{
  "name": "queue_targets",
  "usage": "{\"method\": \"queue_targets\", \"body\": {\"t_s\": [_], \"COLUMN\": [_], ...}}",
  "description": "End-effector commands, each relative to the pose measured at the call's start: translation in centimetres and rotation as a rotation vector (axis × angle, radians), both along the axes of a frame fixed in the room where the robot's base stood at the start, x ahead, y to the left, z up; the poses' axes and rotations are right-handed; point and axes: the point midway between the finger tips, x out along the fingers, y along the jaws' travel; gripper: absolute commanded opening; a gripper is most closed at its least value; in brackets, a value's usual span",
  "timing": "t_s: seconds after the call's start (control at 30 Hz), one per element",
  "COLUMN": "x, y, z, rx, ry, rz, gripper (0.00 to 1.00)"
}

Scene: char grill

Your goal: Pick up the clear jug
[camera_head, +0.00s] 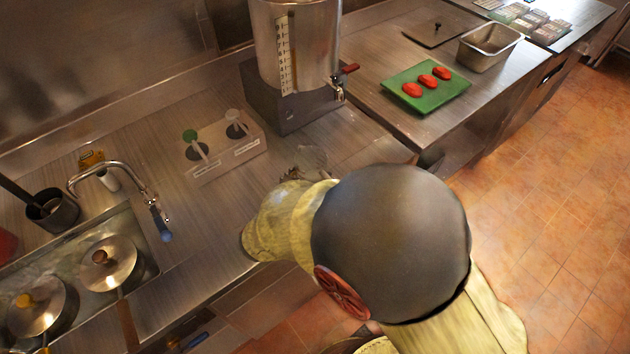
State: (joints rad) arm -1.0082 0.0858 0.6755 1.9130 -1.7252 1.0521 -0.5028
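A faint, see-through shape (313,157) stands on the steel counter just beyond my arm, below the large steel urn. It looks like the clear jug, but my arm hides much of it and its outline is hard to make out. My arm reaches over the counter's front edge. My gripper is mostly hidden behind my arm; only a small dark part (292,176) shows, right beside the clear shape. I cannot tell whether the fingers are open or shut, or whether they touch the jug.
The steel urn (295,45) with a red-handled tap stands behind. A green board (427,90) with red slices and a steel pan (489,48) are at right.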

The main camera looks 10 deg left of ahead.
Motion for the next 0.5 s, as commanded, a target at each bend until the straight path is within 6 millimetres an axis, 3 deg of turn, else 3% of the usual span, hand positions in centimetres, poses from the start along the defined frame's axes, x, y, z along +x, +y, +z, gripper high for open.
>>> {"method": "queue_targets", "body": {"t_s": [0.3, 0.5], "x": [0.62, 0.61], "y": [-0.14, -0.13], "z": [-0.19, -0.19], "rx": [0.0, 0.0], "ry": [0.0, 0.0], "rz": [0.0, 0.0], "gripper": [0.61, 0.5]}}
